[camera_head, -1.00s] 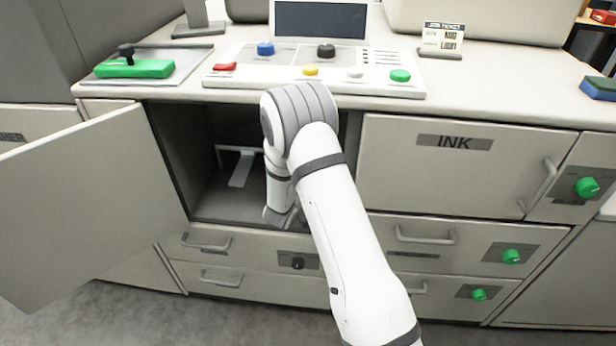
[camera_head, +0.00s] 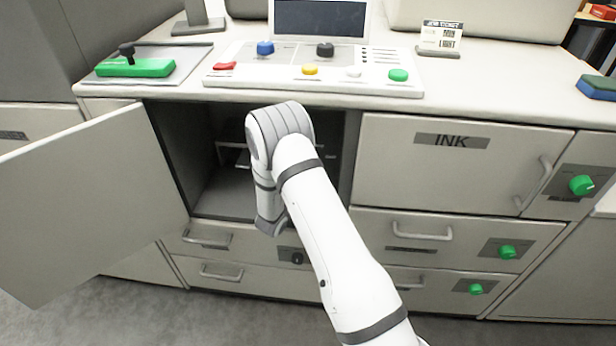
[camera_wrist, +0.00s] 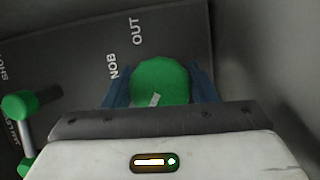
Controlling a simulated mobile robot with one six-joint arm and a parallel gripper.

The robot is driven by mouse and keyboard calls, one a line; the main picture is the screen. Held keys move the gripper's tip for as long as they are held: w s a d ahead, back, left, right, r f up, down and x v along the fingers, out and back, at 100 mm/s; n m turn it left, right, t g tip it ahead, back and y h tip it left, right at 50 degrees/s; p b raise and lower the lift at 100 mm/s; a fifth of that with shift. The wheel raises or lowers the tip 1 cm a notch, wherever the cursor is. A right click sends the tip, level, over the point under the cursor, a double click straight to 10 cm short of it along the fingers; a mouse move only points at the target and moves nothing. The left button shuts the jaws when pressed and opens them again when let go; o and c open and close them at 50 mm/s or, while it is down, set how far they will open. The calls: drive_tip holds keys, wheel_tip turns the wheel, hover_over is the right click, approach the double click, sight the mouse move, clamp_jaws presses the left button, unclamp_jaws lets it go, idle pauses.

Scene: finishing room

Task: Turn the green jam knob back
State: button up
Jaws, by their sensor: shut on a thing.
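The green jam knob (camera_wrist: 158,80) is round with a small pale mark on its face, in the middle of the wrist view. My gripper (camera_wrist: 160,88) has its blue fingers closed on the knob's left and right sides. Lettering on the dark plate beyond it reads "OUT" and, partly covered, "NOB". In the head view my arm reaches into the open cabinet compartment (camera_head: 222,195); the gripper and the jam knob are hidden there.
Another green handle (camera_wrist: 20,104) stands at the left of the wrist view. The open door (camera_head: 90,205) swings out left of my arm. The ink door (camera_head: 445,170) is closed, with green knobs (camera_head: 581,185) on the right. The control panel (camera_head: 330,88) lies above.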

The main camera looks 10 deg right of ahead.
drive_tip(key=shift+n, duration=0.5)
drive_tip(key=o, duration=1)
drive_tip(key=shift+c, duration=0.2)
drive_tip(key=shift+a, duration=0.1)
drive_tip(key=v, duration=0.7)
drive_tip(key=shift+s+a+f, duration=0.1)
drive_tip(key=shift+s+a, duration=0.1)
drive_tip(key=shift+s, duration=0.1)
